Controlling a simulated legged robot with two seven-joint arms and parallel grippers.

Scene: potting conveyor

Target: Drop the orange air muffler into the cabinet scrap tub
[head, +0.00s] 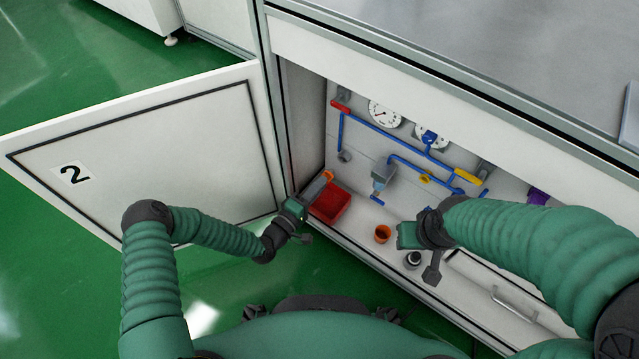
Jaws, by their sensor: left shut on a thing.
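The orange air muffler (328,175) is a small orange piece at the tip of my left gripper (324,180), which is shut on it. They are just inside the left end of the open cabinet, at the upper left edge of a red scrap tub (330,204). The muffler appears above the tub; its exact height is hard to tell, and the fingers hide part of it. My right gripper (402,236) is over the cabinet floor, right of the tub; its fingers are not clear enough to tell open from shut.
Blue pipes (385,133), a gauge (384,114) and valves line the cabinet back. The door (150,150) marked 2 stands open at left. A worktop (480,50) overhangs the opening.

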